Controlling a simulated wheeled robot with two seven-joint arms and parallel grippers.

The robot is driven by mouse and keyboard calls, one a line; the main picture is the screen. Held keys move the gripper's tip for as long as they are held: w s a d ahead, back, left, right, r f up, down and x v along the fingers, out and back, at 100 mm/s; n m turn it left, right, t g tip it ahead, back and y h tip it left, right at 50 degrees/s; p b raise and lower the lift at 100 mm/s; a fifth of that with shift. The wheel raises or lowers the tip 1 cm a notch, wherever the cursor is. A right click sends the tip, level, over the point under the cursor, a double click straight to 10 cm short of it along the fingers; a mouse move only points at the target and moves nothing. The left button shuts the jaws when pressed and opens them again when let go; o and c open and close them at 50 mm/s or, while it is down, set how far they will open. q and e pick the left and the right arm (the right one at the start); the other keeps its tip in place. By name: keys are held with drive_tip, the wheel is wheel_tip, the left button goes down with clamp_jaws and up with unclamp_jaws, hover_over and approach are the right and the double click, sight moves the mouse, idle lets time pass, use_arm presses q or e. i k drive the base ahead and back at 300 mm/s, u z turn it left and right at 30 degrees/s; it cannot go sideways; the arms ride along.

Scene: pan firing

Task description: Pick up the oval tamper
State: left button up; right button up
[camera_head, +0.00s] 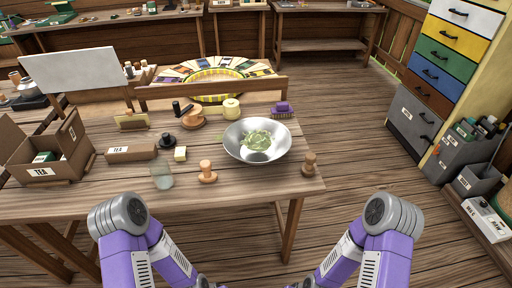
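Two wooden tamper-like pieces with knob handles stand near the table's front edge. One wooden piece (207,173) stands left of the metal bowl, and a darker wooden piece (309,166) stands right of it at the table's front right corner. A black knobbed piece (167,141) stands further left. I cannot tell from their small size which base is oval. Only my purple arm links show at the bottom of the picture. Neither gripper is in view, and nothing is seen touching the pieces.
A metal bowl (234,148) with green leaves sits on the wooden table (240,187). A cardboard box (22,168) is at left. Drawers (447,60) stand right.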

sight(207, 177)
drive_tip(key=z, duration=1.2)
drive_tip(key=i, duration=0.75)
drive_tip(key=u, duration=1.8)
